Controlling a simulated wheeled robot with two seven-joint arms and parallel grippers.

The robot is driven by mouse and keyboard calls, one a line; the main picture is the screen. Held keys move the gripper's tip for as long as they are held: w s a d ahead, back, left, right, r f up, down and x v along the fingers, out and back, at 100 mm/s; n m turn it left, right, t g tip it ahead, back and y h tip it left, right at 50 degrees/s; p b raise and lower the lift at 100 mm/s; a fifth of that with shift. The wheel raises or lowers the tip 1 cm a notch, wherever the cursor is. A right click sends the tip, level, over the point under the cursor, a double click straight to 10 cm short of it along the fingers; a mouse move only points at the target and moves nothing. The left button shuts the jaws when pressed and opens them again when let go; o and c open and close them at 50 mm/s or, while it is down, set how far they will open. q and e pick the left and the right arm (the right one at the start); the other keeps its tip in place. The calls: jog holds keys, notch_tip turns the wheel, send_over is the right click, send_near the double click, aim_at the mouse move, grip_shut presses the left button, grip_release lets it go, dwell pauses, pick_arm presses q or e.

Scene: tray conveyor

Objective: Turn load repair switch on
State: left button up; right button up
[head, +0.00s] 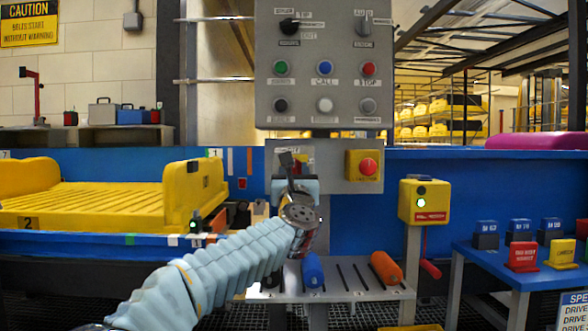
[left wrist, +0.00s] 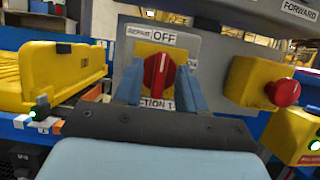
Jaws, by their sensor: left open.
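The load repair switch is a red rotary knob (left wrist: 157,72) on a yellow plate in the left wrist view. Its handle stands upright, toward the OFF label (left wrist: 166,38) above it. Part of another label shows at the plate's right. A label below is partly covered by my gripper. My left gripper (left wrist: 162,88) is open, its two blue fingers on either side of the knob; I cannot tell whether they touch it. In the head view my left gripper (head: 291,162) is at the lower panel and hides most of the switch. My right gripper is not in view.
A red emergency button (head: 368,166) on a yellow box is just right of the switch. Above is a grey control panel (head: 323,98) with knobs and buttons. A shelf (head: 343,294) with blue and orange handles lies below. A yellow tray (head: 98,205) is at the left.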

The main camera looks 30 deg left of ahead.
pick_arm(q)
jog(key=shift+c, duration=0.4)
grip_shut()
